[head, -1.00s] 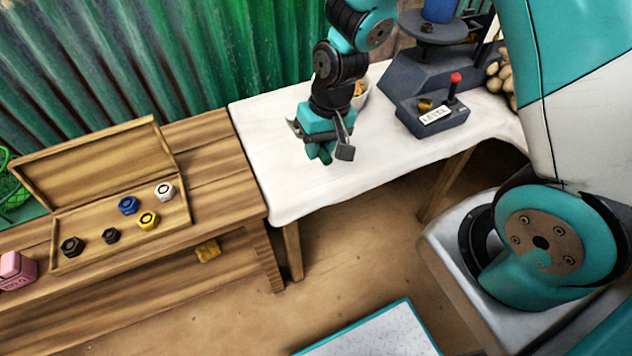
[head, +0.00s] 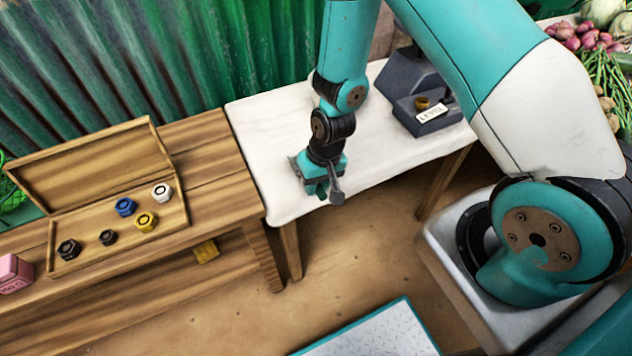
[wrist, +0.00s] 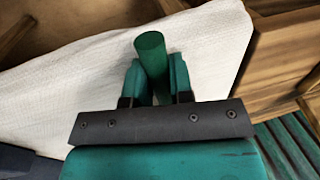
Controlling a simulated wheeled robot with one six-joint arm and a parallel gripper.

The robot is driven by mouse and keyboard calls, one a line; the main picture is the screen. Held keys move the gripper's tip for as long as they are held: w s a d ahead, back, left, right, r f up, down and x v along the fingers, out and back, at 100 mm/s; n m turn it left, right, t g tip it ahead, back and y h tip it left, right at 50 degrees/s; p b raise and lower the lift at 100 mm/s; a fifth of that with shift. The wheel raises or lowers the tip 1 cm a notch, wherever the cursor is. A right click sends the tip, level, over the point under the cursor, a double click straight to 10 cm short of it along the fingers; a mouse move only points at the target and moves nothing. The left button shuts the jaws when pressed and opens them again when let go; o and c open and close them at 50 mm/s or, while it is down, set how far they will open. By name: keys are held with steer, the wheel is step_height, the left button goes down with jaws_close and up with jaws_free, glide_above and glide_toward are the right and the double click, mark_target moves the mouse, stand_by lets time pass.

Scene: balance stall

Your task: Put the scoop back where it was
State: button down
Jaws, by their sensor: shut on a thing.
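My gripper (head: 318,188) is over the near left part of the white-topped table (head: 268,140). In the wrist view its two teal fingers (wrist: 156,84) are shut on a green round handle (wrist: 150,46), which I take to be the scoop's. The handle sticks out beyond the fingertips over the white cloth. The scoop's bowl does not show in either view. I cannot tell whether the scoop touches the table.
A grey balance base (head: 432,118) with a LEVEL label stands at the table's right, partly behind my arm. At left, a wooden bench (head: 215,190) holds an open box (head: 60,262) of several coloured weights. The cloth around my gripper is clear.

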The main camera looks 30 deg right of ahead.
steer(key=shift+f, duration=0.15)
steer(key=c, duration=1)
jaws_free()
steer(key=shift+r, duration=0.6)
steer(key=s+a+r+n+y, duration=0.1)
steer(key=s+r+n, duration=0.15)
steer(key=r, duration=0.95)
steer(key=s+a+r+n, duration=0.1)
steer(key=s+a+r, duration=0.15)
steer(key=r, duration=0.95)
steer(key=s+a+r+n+y, duration=0.1)
steer(key=s+r+n, duration=0.2)
steer(key=s+r, duration=0.6)
steer(key=shift+s+r+n, duration=0.3)
steer(key=shift+s+n, duration=0.05)
steer(key=shift+s, duration=0.7)
